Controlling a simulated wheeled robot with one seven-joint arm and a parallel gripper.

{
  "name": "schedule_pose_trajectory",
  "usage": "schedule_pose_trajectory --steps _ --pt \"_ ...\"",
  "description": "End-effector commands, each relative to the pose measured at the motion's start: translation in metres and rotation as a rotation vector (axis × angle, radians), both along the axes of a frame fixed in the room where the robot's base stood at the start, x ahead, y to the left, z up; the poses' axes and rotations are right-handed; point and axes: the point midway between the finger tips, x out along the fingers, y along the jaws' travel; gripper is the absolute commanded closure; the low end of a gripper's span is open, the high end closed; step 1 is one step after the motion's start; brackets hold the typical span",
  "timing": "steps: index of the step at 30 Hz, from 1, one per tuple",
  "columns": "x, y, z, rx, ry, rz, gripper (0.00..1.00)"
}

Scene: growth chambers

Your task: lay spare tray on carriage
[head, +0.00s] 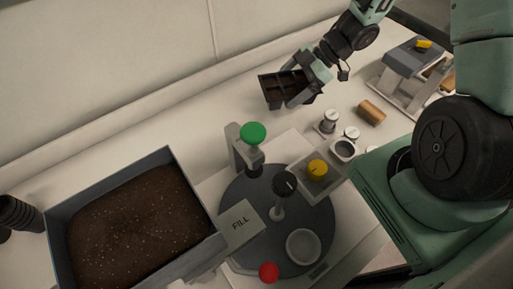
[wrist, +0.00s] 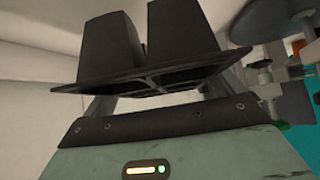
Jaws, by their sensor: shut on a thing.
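The spare tray (head: 283,88) is a dark tray with several cells. My gripper (head: 302,92) is shut on it and holds it tilted above the rear of the white counter. In the wrist view the tray (wrist: 135,72) fills the upper middle, with its cells sticking up, and my gripper's fingers (wrist: 155,105) reach its near edge. Which part is the carriage I cannot tell for sure; a round dark grey plate (head: 300,235) with a FILL label beside it stands in the middle of the head view, apart from the tray.
A soil-filled bin (head: 208,246) stands at the left, with dark stacked pots (head: 18,212) beyond it.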

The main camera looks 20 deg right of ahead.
Motion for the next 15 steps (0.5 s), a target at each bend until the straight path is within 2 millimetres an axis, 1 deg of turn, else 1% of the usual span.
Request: schedule_pose_trajectory --steps 1,3,6,11,15 --pt "-0.001 0.000 -0.010 0.004 0.005 -0.001 0.41" --pt "-0.001 0.000 -0.023 0.004 0.005 -0.001 0.41" --pt "-0.001 0.000 -0.037 0.003 0.004 -0.003 0.41" --pt "0.000 0.000 -0.049 0.001 0.001 -0.001 0.41" --pt "-0.001 0.001 -0.067 0.003 0.003 -0.002 0.41"
